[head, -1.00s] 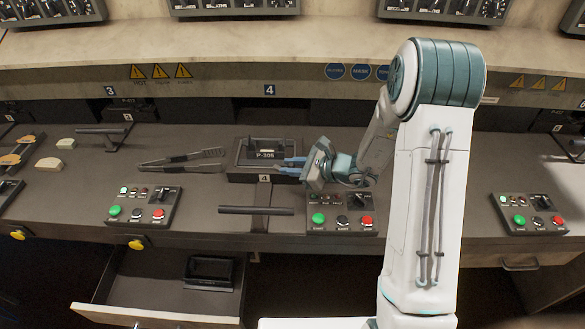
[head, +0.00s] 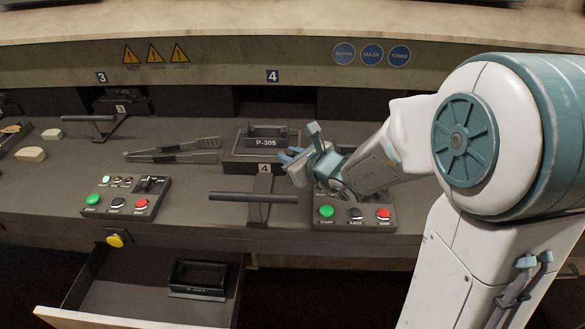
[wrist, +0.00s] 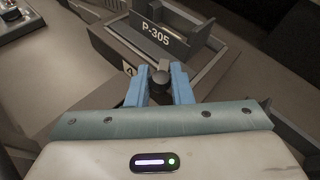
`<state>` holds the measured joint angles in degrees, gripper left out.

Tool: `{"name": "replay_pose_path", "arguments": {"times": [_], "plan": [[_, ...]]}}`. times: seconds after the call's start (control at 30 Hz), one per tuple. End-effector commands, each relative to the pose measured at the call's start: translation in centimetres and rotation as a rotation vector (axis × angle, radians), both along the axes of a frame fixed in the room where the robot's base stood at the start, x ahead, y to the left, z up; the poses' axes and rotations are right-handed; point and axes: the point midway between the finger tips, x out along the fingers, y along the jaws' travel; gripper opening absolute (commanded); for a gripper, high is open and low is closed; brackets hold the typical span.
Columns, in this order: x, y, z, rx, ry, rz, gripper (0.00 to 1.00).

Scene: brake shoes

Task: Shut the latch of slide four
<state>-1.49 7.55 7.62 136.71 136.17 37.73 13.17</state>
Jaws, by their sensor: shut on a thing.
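Slide four (head: 241,170) is a dark block marked 4, with a black P-305 piece (head: 267,142) on top; the P-305 piece also shows in the wrist view (wrist: 168,40). Its latch appears as a dark knob (wrist: 160,76) at the slide's near corner in the wrist view. My gripper (head: 288,157) is at the right front corner of the slide. In the wrist view my gripper's blue fingers (wrist: 161,88) stand on both sides of the knob, shut on it. In the head view the knob is hidden behind the fingers.
A dark handle bar (head: 253,197) lies in front of slide four. A button panel (head: 352,213) is under my arm, and another (head: 127,194) is left. Tongs (head: 175,151) lie left of the slide. An open drawer (head: 140,290) holds a black tray-like part (head: 198,279).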

Motion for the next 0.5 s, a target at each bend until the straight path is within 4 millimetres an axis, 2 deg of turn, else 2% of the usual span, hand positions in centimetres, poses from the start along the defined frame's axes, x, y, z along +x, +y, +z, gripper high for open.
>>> {"name": "replay_pose_path", "arguments": {"times": [0.03,0.5], "plan": [[-0.14,0.23,-0.78,-0.001,-0.004,-0.013,0.0],[-0.26,0.63,-0.92,0.0,-0.006,-0.19,0.0]]}}
